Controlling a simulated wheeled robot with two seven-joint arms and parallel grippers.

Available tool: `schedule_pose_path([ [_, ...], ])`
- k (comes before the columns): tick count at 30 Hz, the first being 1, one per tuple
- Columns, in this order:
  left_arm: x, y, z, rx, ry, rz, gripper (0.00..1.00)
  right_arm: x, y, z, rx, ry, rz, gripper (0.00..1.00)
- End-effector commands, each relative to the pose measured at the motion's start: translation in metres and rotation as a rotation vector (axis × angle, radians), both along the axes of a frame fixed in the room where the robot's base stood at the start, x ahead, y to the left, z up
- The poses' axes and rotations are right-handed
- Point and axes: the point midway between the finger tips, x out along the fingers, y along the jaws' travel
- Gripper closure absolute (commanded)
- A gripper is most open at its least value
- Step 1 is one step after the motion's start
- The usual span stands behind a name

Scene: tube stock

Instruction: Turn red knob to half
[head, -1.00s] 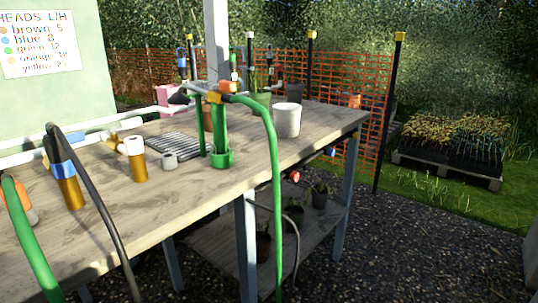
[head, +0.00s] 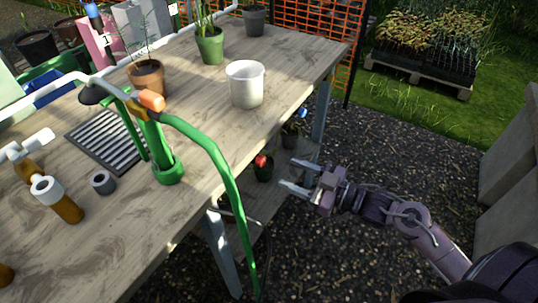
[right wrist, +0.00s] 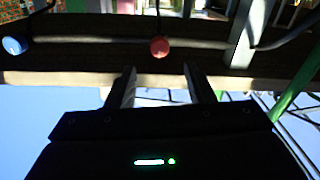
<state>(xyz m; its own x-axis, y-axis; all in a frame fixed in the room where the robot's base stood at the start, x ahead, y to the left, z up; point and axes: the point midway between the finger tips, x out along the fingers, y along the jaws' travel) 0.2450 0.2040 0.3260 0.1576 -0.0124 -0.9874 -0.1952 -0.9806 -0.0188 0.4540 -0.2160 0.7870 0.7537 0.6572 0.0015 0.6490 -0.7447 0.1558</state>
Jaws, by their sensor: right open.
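The red knob (head: 262,161) shows below the table's front edge in the head view, and it also shows in the right wrist view (right wrist: 159,47), ahead of the fingers and roughly between them. My right gripper (head: 286,173) is open and empty, close to the right of the red knob in the head view. Its two fingers (right wrist: 157,84) point toward the knob in the wrist view, apart from it. A blue knob (head: 301,113) sits farther along the same edge and shows in the wrist view (right wrist: 14,46). The knob's setting cannot be told. My left gripper is not in view.
The wooden table (head: 200,103) holds a green stand with a green hose (head: 222,165) hanging over the front edge left of the knob. A white pot (head: 245,84) and potted plants stand on top. A lower shelf (head: 262,212) lies beneath. Gravel ground is clear on the right.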

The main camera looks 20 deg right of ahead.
Motion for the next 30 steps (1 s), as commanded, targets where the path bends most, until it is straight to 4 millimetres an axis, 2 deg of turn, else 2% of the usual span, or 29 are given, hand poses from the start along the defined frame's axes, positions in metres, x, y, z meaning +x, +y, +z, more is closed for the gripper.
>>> schedule_pose_path([
  [12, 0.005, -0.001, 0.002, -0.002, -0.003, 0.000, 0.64, 0.046, 0.040, 0.000, 0.001, -0.003, -0.002, 0.52],
  [24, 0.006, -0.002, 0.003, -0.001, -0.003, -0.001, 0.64, 0.054, 0.048, -0.001, -0.001, 0.000, -0.001, 0.52],
  [26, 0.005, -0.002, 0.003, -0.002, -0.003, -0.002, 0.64, 0.054, 0.048, -0.001, -0.001, 0.000, -0.001, 0.57],
  [30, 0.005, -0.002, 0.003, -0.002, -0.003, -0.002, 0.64, 0.054, 0.048, -0.001, -0.001, 0.000, -0.001, 0.75],
])
